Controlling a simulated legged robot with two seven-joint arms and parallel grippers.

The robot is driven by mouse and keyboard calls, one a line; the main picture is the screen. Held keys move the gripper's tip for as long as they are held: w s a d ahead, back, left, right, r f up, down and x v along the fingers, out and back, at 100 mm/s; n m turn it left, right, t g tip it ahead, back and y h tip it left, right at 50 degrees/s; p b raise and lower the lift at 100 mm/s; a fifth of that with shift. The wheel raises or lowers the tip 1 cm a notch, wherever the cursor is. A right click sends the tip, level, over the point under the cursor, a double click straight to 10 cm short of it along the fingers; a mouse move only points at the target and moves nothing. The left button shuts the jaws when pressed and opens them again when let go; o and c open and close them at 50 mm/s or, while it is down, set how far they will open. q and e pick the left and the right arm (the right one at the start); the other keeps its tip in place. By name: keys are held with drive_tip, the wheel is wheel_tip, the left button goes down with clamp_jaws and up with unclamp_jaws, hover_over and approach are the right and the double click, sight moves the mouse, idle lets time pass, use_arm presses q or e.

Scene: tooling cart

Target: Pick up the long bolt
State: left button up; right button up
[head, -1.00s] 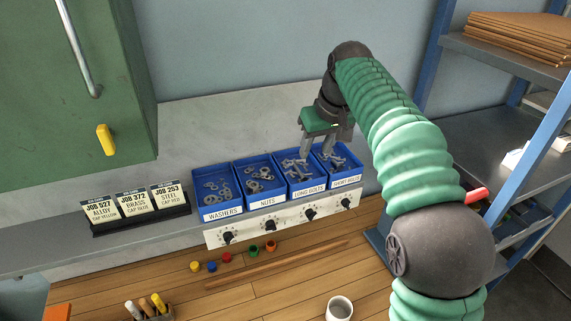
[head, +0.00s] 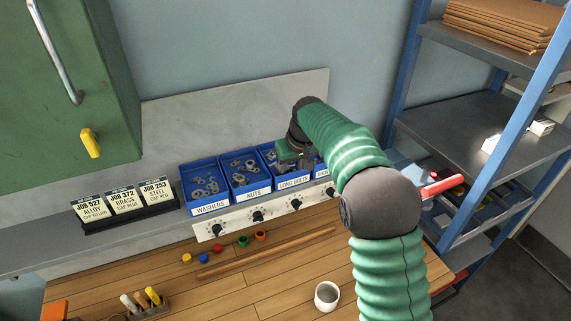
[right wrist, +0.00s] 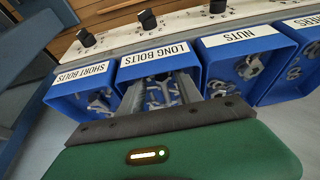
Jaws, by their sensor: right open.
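The blue bin labelled LONG BOLTS (head: 293,183) holds grey bolts. It also shows in the right wrist view (right wrist: 119,74), where bolts (right wrist: 160,94) appear between my fingers. My right gripper (right wrist: 164,88) is open, with its two fingers reaching down into this bin. In the head view the right gripper (head: 293,160) is over the long bolts bin, and its green body and arm hide the fingertips and part of the bin. I cannot tell whether the fingers touch a bolt. My left gripper is not in view.
Bins for washers (head: 209,209), nuts (head: 250,192) and short bolts (right wrist: 84,75) stand in the same row, above a panel of black knobs (head: 258,216). Job cards (head: 123,202) stand left. A blue-framed shelf (head: 480,120) is right. A white cup (head: 327,296) stands on the bench.

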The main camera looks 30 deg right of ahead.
drive_tip(key=shift+d, duration=0.1)
drive_tip(key=c, duration=0.5)
drive_tip(key=shift+c, duration=1.2)
drive_tip(key=shift+a, duration=0.2)
clamp_jaws()
drive_tip(key=shift+a, duration=0.25)
drive_tip(key=shift+r, duration=0.1)
